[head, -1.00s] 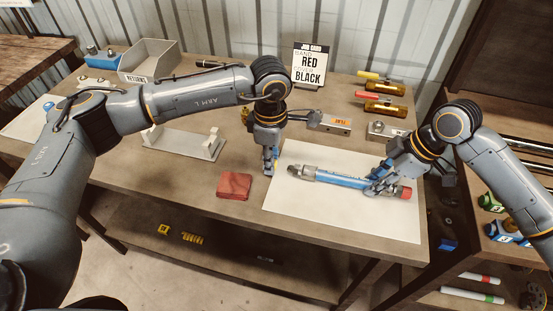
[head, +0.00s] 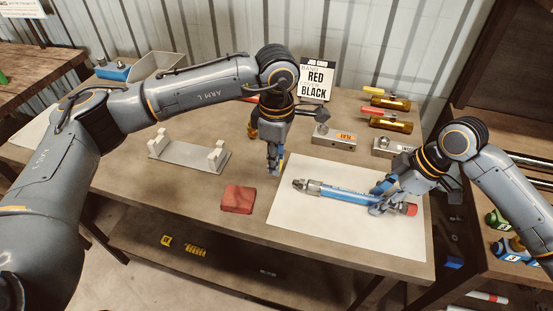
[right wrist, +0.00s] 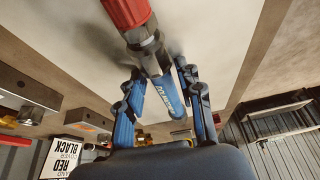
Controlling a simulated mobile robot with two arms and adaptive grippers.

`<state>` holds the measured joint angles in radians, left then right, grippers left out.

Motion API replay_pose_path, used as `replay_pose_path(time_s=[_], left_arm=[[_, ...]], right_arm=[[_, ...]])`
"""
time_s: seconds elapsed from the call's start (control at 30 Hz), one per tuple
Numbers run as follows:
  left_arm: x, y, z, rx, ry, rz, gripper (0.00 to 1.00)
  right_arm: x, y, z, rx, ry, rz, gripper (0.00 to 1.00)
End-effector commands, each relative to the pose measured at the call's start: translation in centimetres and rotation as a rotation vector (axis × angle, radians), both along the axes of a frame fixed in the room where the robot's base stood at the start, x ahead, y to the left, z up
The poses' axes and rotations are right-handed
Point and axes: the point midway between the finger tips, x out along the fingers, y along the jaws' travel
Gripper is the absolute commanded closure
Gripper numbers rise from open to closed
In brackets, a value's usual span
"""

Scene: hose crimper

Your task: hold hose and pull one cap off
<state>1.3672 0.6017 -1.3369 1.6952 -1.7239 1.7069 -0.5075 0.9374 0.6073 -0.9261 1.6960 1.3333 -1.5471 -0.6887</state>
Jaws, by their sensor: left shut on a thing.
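The blue hose (head: 343,194) lies on a white sheet (head: 330,232). Its left end is a bare metal fitting (head: 303,185). A red cap (head: 409,209) covers its right end, and this cap shows large in the right wrist view (right wrist: 126,12). My left gripper (head: 273,172) is shut left of the hose, apart from it, on a small thing, likely a cap, which its fingers mostly hide. My right gripper (head: 379,199) has its fingers on both sides of the hose near the red cap. In the right wrist view I cannot tell whether both fingers (right wrist: 158,70) touch it.
A red block (head: 238,198) lies left of the sheet. A pale cradle (head: 188,153) stands further left. A job card (head: 317,80) reading red over black stands at the back, with metal blocks (head: 334,138) and brass valves (head: 390,122) to its right. Bare table lies around the red block.

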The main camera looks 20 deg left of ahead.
Motion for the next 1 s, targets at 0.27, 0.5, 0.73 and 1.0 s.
replay_pose_path(time_s=[0.27, 0.5, 0.73, 1.0], left_arm=[[0.0, 0.0, 0.0, 0.000, 0.000, 0.000, 1.00], [0.0, 0.0, 0.0, 0.000, 0.000, 0.000, 1.00], [0.0, 0.0, 0.0, 0.000, 0.000, 0.000, 1.00], [0.0, 0.0, 0.0, 0.000, 0.000, 0.000, 1.00]], right_arm=[[0.0, 0.0, 0.0, 0.000, 0.000, 0.000, 0.51], [0.1, -0.7, 1.7, 0.000, -0.004, -0.002, 0.51], [0.1, -2.6, 6.3, 0.001, -0.006, -0.001, 0.51], [0.1, -4.2, 10.3, 0.000, -0.001, 0.000, 0.51]])
